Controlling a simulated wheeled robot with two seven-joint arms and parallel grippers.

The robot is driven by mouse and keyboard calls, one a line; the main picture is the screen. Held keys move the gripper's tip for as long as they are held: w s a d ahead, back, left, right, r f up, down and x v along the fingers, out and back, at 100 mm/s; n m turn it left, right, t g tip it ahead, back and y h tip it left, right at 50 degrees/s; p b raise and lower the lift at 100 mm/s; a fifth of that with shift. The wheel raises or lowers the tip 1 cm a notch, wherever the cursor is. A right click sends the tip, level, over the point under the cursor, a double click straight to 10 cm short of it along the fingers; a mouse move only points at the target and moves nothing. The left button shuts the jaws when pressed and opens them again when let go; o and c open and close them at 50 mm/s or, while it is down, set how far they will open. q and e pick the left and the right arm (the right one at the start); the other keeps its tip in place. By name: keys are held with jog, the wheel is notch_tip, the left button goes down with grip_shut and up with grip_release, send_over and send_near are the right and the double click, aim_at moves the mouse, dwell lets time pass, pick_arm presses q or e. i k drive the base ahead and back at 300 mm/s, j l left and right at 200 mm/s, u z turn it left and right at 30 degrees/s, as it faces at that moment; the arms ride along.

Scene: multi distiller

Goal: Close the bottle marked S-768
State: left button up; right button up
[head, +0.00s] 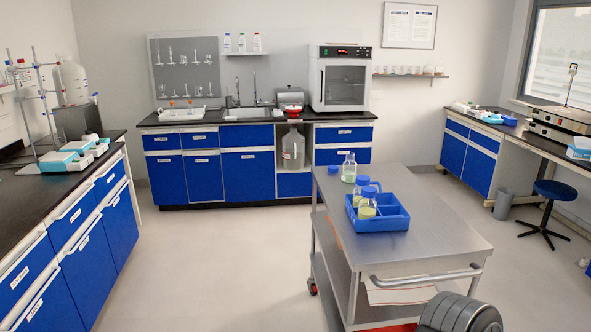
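A clear bottle (349,168) with pale green liquid stands upright on the steel cart (440,235), near its far end. No cap shows on its neck. A loose blue cap (333,170) lies on the cart just left of it. Two blue-capped bottles stand in the left part of a blue divided crate (395,224): a front one (367,208) with yellowish liquid and one behind it (361,186), partly hidden. The labels are too small to read, so I cannot tell which bottle is S-768. Neither of my grippers is in view.
The cart has a handle (425,279) at its near end, and its right half is bare. Blue-fronted counters line the left (85,235), back (223,165) and right (470,152). A blue stool (556,190) stands at right. The floor (220,270) left of the cart is clear.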

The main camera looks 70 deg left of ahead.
aim_at(350, 165)
jog(key=u, duration=2)
